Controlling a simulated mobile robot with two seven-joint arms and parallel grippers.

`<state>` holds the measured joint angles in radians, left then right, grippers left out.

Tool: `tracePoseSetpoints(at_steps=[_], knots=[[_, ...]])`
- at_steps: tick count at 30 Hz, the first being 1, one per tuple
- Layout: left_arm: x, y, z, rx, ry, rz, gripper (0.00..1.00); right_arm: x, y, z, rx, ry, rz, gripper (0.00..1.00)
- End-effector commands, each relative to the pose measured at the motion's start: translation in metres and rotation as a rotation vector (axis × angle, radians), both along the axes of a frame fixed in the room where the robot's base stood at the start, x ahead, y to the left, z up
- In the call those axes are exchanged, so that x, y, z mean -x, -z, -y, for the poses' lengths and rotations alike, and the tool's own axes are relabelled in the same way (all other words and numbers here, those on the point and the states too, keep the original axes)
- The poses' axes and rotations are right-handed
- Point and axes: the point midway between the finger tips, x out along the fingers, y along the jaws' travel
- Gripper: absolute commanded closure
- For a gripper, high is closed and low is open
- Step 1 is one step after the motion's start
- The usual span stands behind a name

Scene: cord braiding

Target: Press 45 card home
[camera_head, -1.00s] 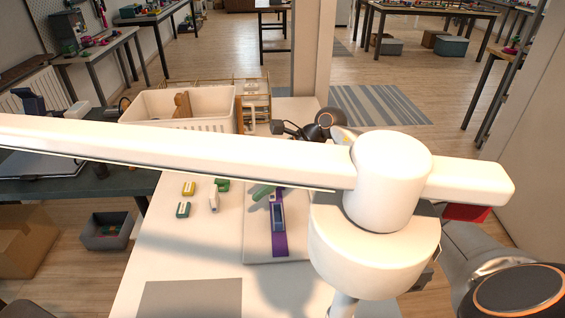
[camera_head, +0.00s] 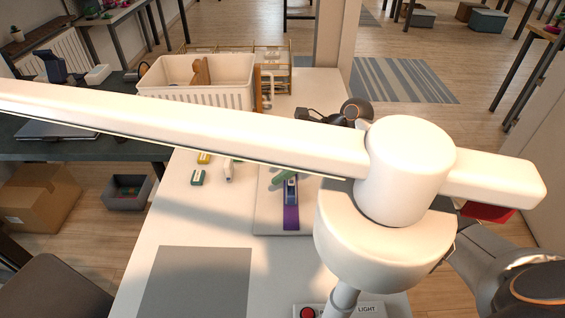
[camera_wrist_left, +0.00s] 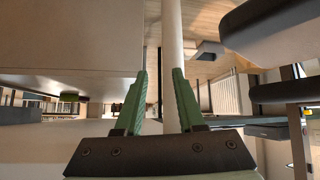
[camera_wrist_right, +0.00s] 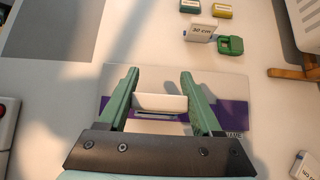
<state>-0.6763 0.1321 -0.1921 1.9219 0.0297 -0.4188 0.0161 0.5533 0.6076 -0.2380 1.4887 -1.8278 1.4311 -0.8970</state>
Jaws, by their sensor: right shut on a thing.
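My right gripper (camera_wrist_right: 160,100) is shut on a white card (camera_wrist_right: 160,103) in the right wrist view, its green fingers at the card's two ends. No number is readable on the card. Just below the card is a narrow framed slot (camera_wrist_right: 157,115) on a purple strip (camera_wrist_right: 222,113); I cannot tell whether the card is seated. In the head view the right gripper (camera_head: 287,180) is partly hidden by the white lamp arm, over the purple strip (camera_head: 291,217). My left gripper (camera_wrist_left: 160,105) is open in the left wrist view, with no object clearly between its fingers.
A white lamp arm (camera_head: 200,125) crosses the head view. A white basket (camera_head: 200,95) stands at the back. A grey mat (camera_head: 195,282) lies at the front.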

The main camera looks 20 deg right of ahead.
Motion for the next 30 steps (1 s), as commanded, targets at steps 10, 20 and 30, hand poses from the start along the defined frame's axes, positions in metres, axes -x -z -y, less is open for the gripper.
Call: tracePoseSetpoints(at_steps=[10,20,30], knots=[[-0.009,0.011,0.014,0.019,0.022,0.011,0.62,0.0,0.032,0.0,0.0,0.0,0.0,0.85],[-0.016,0.011,0.023,0.03,0.04,0.02,0.62,0.0,0.044,0.0,-0.001,0.001,0.001,0.85],[-0.015,0.011,0.023,0.028,0.043,0.017,0.62,0.0,0.043,0.0,0.0,0.001,0.001,0.85]])
